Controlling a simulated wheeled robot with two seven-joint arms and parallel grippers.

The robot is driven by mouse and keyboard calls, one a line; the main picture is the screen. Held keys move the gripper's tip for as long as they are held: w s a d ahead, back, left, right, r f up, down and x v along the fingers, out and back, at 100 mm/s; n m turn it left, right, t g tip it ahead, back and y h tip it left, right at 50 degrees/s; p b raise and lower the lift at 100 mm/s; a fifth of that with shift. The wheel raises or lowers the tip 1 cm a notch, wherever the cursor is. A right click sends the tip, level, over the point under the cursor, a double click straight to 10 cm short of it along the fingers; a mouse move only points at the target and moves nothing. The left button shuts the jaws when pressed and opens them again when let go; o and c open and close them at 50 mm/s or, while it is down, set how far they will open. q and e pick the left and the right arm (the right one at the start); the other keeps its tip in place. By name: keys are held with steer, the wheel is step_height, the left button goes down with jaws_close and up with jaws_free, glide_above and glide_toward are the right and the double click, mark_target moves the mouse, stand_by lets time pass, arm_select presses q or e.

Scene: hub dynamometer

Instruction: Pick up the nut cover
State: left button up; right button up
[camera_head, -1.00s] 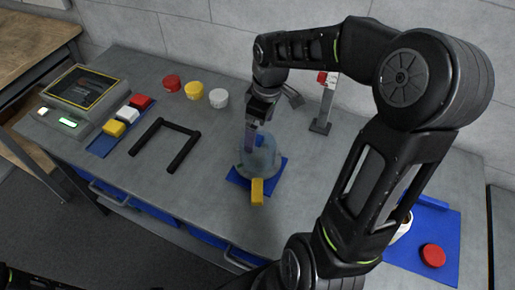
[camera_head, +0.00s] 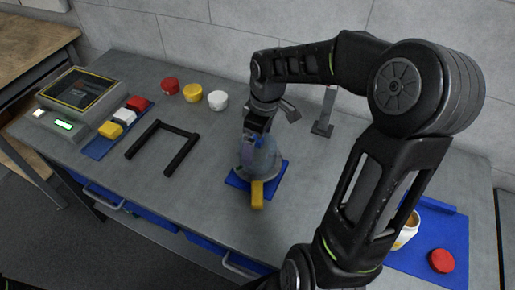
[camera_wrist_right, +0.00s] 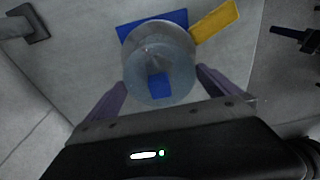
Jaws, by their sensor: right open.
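A translucent grey-blue dome (camera_head: 265,158), seemingly the nut cover, stands on a small blue mat (camera_head: 236,182). It also shows in the right wrist view (camera_wrist_right: 158,55), with a blue patch visible through it. A yellow block (camera_head: 257,195) lies at the mat's front edge, against or beside the dome. My right gripper (camera_head: 247,160) is open and low at the dome's left side in the head view. In the right wrist view its purple fingers (camera_wrist_right: 160,84) stand apart on either side of the dome's near part. Contact cannot be told. My left gripper is not in view.
Red (camera_head: 170,85), yellow (camera_head: 193,92) and white (camera_head: 218,99) caps stand at the back. A black U-shaped frame (camera_head: 181,154) lies left of the dome. A grey post (camera_head: 324,110) stands behind. A larger blue mat (camera_head: 420,262) with a red cap (camera_head: 441,260) is at right.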

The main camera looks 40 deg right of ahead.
steer(key=shift+c, duration=0.2)
steer(key=c, duration=1)
step_height(320, 180, up, 8)
steer(key=p, duration=0.6)
steer(key=shift+r, duration=1)
